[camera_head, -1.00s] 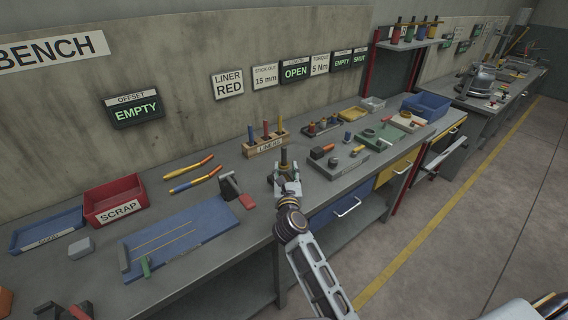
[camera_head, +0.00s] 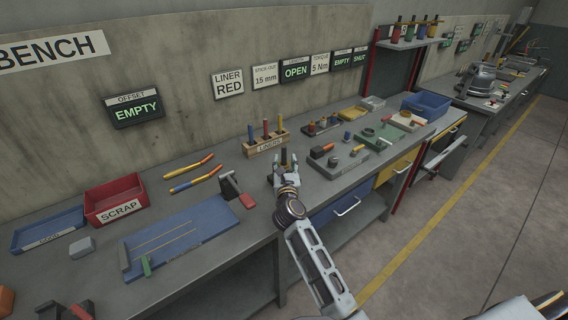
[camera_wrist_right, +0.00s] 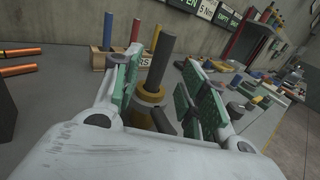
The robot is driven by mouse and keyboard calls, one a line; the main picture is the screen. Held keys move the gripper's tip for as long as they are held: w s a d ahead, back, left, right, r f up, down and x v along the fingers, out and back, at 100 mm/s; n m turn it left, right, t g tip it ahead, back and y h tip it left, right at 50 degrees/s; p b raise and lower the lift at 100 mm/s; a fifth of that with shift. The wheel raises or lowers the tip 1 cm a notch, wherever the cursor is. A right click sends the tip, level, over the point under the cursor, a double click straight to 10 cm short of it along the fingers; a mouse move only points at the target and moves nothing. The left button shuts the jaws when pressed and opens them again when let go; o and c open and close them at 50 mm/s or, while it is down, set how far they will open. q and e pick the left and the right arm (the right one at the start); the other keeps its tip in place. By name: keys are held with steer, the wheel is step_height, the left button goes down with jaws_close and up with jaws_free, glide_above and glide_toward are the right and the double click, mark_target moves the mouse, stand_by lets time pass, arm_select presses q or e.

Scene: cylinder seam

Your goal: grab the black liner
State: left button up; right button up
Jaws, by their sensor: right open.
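The black liner (camera_head: 284,157) is a dark upright cylinder at the front of the bench. In the right wrist view the liner (camera_wrist_right: 160,62) rises from a brass-coloured ring (camera_wrist_right: 150,95) on a dark base. My right gripper (camera_head: 284,174) is open, with its fingers on either side of the liner. In the right wrist view, the green-padded fingers of the gripper (camera_wrist_right: 163,88) show gaps to the liner. The liner's lower end is hidden in the ring. My left gripper is not in view.
Behind stands a wooden liner rack (camera_head: 266,146) with blue, red and yellow liners. A grey fixture plate (camera_head: 340,163) lies to the right.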

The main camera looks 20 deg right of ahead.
mark_target(284, 158)
steer(key=shift+f+x, duration=0.1)
steer(key=shift+x, duration=1.15)
steer(key=shift+f+x, duration=0.15)
steer(key=shift+x, duration=1.15)
steer(key=shift+a, duration=0.15)
jaws_close()
